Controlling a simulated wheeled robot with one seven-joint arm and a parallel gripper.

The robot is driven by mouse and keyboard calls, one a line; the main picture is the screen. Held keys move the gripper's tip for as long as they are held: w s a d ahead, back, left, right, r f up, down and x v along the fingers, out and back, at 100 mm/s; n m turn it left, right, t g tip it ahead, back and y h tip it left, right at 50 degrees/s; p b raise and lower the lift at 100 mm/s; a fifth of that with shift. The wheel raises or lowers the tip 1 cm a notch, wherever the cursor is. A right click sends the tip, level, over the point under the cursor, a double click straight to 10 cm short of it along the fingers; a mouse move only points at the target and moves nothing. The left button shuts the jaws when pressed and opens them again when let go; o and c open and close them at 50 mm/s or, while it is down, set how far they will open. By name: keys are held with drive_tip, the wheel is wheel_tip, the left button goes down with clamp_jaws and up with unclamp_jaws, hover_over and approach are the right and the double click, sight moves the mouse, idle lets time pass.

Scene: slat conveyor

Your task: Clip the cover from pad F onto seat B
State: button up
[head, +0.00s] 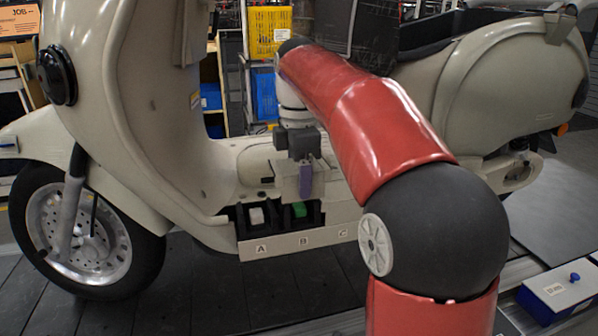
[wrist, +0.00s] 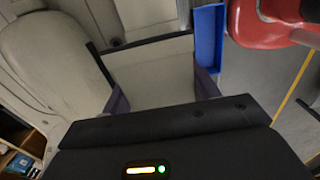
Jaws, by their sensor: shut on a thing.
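My gripper (head: 297,182) is above the scooter's floor, over the row of labelled seats. Its purple fingers (wrist: 118,101) are shut on the cover (wrist: 155,75), a flat light grey panel that fills the gap between them in the wrist view. In the head view the cover (head: 287,184) hangs below the gripper, just above seat B (head: 299,222). Seat B is a dark bay with a green block (head: 299,210) in it. Whether the cover touches the seat cannot be told. Pad F cannot be made out.
Seat A, left of B, holds a whitish block (head: 257,215). Seat C, to the right, is partly behind my arm. The cream scooter (head: 130,130) stands on dark slats (head: 200,300). A blue strip (wrist: 208,45) shows beside the cover.

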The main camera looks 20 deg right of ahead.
sight(299, 206)
drive_tip(key=shift+f+b, duration=1.6)
drive_tip(key=shift+f, duration=1)
drive_tip(key=shift+f+p, duration=0.35)
drive_tip(key=shift+f, duration=0.2)
idle(0.3)
drive_tip(key=o, duration=1.2)
drive_tip(key=shift+r, duration=0.1)
